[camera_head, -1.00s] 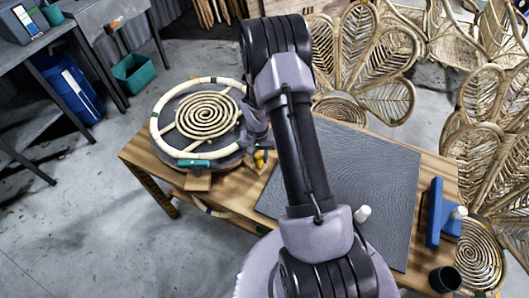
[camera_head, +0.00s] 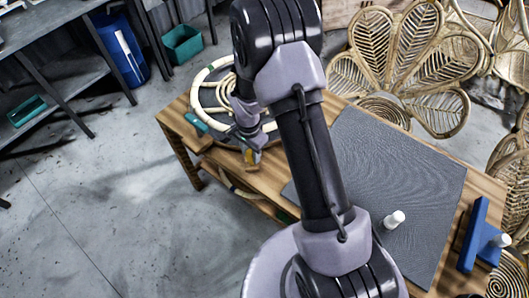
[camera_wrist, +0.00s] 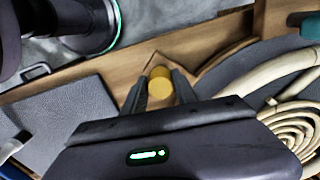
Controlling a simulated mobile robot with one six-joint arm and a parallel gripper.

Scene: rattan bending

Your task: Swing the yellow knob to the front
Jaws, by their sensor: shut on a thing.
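The yellow knob (camera_wrist: 160,80) sits between my two fingers in the wrist view, near the wooden edge of the table. My gripper (camera_wrist: 160,92) is shut on it. In the head view the yellow knob (camera_head: 252,157) shows just below my gripper (camera_head: 247,142), at the front left edge of the table (camera_head: 275,178). The round jig with a pale rattan ring (camera_head: 197,82) lies behind it, partly hidden by my arm. The spiral of rattan (camera_wrist: 298,128) shows at the right in the wrist view.
A dark grey mat (camera_head: 400,165) covers the table's right part, with a white cylinder (camera_head: 394,219) on it. A blue tool (camera_head: 478,236) lies at the right edge. Rattan chairs (camera_head: 420,60) stand behind.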

